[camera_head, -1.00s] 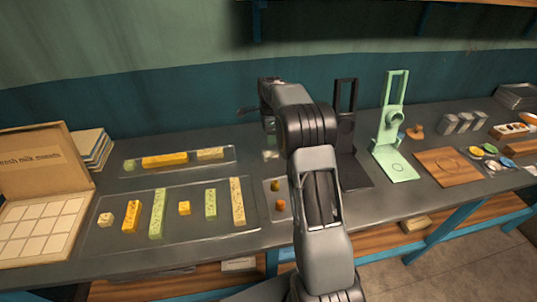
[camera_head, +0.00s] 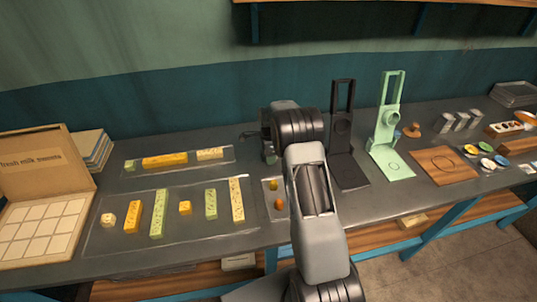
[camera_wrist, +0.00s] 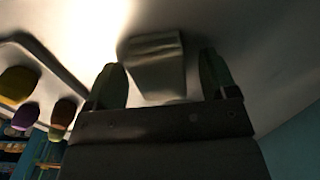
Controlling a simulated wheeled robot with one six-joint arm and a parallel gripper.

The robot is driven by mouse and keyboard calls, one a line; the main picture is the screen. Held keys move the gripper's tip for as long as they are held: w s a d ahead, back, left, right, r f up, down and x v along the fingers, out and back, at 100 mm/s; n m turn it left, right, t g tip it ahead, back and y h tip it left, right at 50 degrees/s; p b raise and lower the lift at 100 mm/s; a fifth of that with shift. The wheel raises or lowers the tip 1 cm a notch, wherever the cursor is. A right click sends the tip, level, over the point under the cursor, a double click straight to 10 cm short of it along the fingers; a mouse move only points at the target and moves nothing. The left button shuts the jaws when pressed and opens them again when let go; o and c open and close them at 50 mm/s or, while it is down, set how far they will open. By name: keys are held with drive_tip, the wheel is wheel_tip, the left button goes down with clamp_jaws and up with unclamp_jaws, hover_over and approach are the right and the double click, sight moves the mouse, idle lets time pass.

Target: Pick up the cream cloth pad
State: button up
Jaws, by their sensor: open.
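A pale, greyish-cream folded pad (camera_wrist: 152,72) lies on the table in the wrist view; I take it for the cream cloth pad. It shows between the two dark greenish fingers of my gripper (camera_wrist: 160,58), with gaps on both sides. The fingers are open; I cannot tell how far above the pad they are. In the head view my gripper (camera_head: 250,137) is over the back of the table, partly hidden by my own wrist. The pad cannot be made out clearly there.
A clear tray (camera_head: 92,243) with yellow and green bars lies left of my arm. A small tray (camera_head: 268,211) with orange pieces is close by. A black stand (camera_head: 343,150) and a mint-green stand (camera_head: 388,140) rise to the right. The wall (camera_head: 190,105) is close behind.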

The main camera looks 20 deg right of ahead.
drive_tip(key=shift+c, duration=0.3)
drive_tip(key=c, duration=0.9)
drive_tip(key=shift+c, duration=0.2)
drive_tip(key=shift+r, duration=0.65)
drive_tip(key=s+d+r+b, duration=0.2)
drive_tip(key=s+r+b, duration=0.2)
drive_tip(key=s+r, duration=0.7)
drive_tip(key=shift+s+d+r, duration=0.3)
drive_tip(key=shift+s, duration=1.05)
